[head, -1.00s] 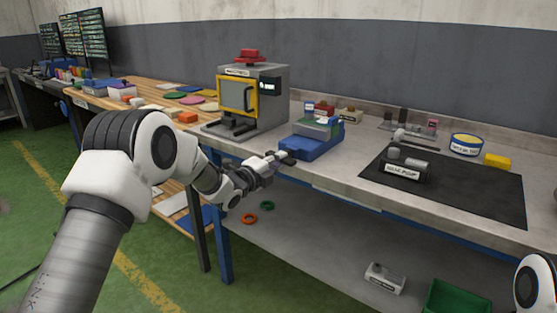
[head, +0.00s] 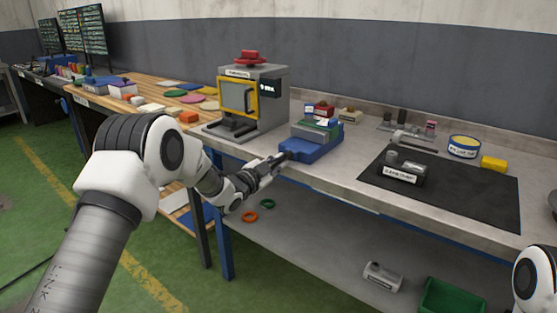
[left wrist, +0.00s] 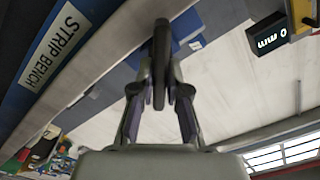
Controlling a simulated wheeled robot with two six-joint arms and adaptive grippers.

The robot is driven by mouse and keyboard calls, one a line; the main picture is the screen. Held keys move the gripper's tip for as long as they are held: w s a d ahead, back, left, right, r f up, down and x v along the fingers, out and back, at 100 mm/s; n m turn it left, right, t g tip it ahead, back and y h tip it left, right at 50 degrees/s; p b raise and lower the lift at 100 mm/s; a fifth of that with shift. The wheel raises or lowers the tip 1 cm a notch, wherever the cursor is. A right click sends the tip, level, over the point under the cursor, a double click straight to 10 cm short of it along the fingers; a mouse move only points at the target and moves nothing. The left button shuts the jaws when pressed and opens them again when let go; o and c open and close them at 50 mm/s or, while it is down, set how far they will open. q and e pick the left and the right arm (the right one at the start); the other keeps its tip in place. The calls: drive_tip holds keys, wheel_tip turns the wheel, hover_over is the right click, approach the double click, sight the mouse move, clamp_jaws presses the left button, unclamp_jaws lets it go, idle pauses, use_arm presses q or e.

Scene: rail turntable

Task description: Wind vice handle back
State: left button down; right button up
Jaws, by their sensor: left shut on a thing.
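The blue vice (head: 310,150) sits near the front edge of the grey bench, with a grey-green part and small items on top. My left gripper (head: 276,162) is at the vice's front left end. In the left wrist view, my left gripper (left wrist: 161,95) is shut on a dark, upright bar, the vice handle (left wrist: 161,42). The blue vice body (left wrist: 190,25) shows behind the handle. The handle's far end and its joint to the vice are hard to make out. My right gripper is out of view.
A grey machine with a yellow-framed door (head: 238,97) stands left of the vice. A black mat (head: 460,195) with a labelled grey block (head: 401,172) lies to the right. The bench front carries a strip label (left wrist: 55,45). A lower shelf (head: 310,240) runs beneath.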

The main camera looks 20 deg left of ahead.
use_arm(q)
drive_tip(key=n+p, duration=0.2)
drive_tip(key=n, duration=0.5)
drive_tip(key=shift+r, duration=0.1)
drive_tip(key=n+p, duration=0.2)
drive_tip(key=n, duration=0.4)
drive_tip(key=shift+a+n, duration=0.15)
drive_tip(key=shift+n, duration=0.15)
drive_tip(key=n+p, duration=0.1)
drive_tip(key=n, duration=0.4)
drive_tip(key=shift+n+p, duration=0.3)
drive_tip(key=shift+p, duration=0.05)
drive_tip(key=n, duration=0.3)
drive_tip(key=n+p, duration=0.1)
drive_tip(key=n, duration=0.1)
drive_tip(key=shift+f, duration=0.25)
drive_tip(key=c, duration=1.2)
unclamp_jaws()
drive_tip(key=shift+w, duration=0.1)
drive_tip(key=shift+o, duration=0.2)
